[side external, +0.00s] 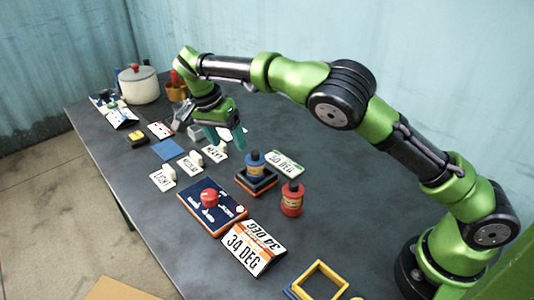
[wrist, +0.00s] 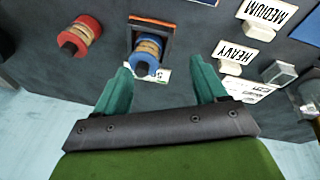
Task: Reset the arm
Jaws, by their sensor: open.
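My gripper (side external: 226,138) hangs above the far half of the table, near the HEAVY sign, with its teal fingers spread and nothing between them. In the wrist view my gripper (wrist: 162,78) also shows open and empty. A blue bottle (side external: 254,160) with a dark cap stands in a dark, orange-trimmed square holder (side external: 265,186). A red bottle (side external: 291,203) stands on the table beside it. Both bottles are apart from the fingers; the wrist view shows the red bottle (wrist: 84,29) and the blue bottle (wrist: 148,48) beyond the fingertips.
A panel with a red knob (side external: 209,197) and a 34 DEG sign (side external: 243,247) lie nearer the front. LIGHT (side external: 162,180), MEDIUM and HEAVY signs stand near a blue square (side external: 168,149). A white pot (side external: 138,87) is at the far end. A yellow frame (side external: 300,284) lies at the front.

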